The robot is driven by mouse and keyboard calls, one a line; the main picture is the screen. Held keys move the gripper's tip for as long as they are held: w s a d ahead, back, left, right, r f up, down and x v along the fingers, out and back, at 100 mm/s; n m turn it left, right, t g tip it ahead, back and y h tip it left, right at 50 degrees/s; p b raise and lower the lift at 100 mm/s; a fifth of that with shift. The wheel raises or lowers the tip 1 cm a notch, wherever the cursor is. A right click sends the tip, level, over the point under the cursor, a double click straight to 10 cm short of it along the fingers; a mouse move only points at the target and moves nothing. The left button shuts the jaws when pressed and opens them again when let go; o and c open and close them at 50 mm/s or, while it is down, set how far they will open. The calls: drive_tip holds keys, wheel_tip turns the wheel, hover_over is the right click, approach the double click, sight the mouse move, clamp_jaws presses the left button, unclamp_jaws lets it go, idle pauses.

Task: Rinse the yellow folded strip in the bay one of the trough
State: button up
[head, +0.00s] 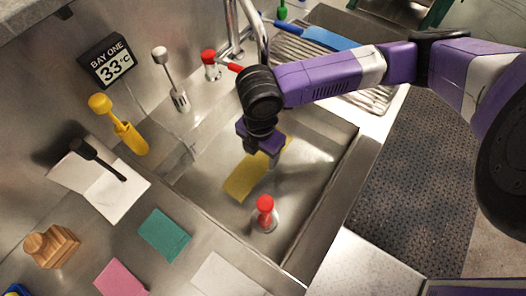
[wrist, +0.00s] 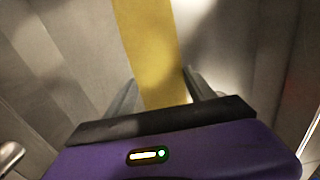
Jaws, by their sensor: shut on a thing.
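The yellow folded strip (head: 245,178) hangs in the metal trough bay (head: 315,185) in the head view. My gripper (head: 264,150) is above the bay and shut on the strip's upper end. In the wrist view the strip (wrist: 150,50) runs away from between my two fingers (wrist: 160,95). A sign (head: 107,62) on the wall at the upper left reads "BAY ONE 33°C". I cannot tell whether the strip touches the bay floor or any water.
A red-topped plug (head: 264,212) stands in the bay near its front. A red-handled tap (head: 209,62) is at the back. A teal cloth (head: 164,235), a pink cloth (head: 121,278) and a wooden block (head: 52,246) lie on the left counter. A ridged drainboard (head: 300,50) is behind.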

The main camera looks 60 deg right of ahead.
drive_tip(key=shift+d, duration=0.1)
drive_tip(key=shift+s+d, duration=0.5)
drive_tip(key=shift+s, duration=0.1)
wheel_tip(320, 180, up, 9)
drive_tip(key=p, duration=0.7)
idle(3.0)
wheel_tip(320, 180, up, 5)
drive_tip(key=p, duration=0.4)
hover_over(266, 157)
drive_tip(key=shift+d, duration=0.15)
drive_tip(key=shift+f, duration=0.1)
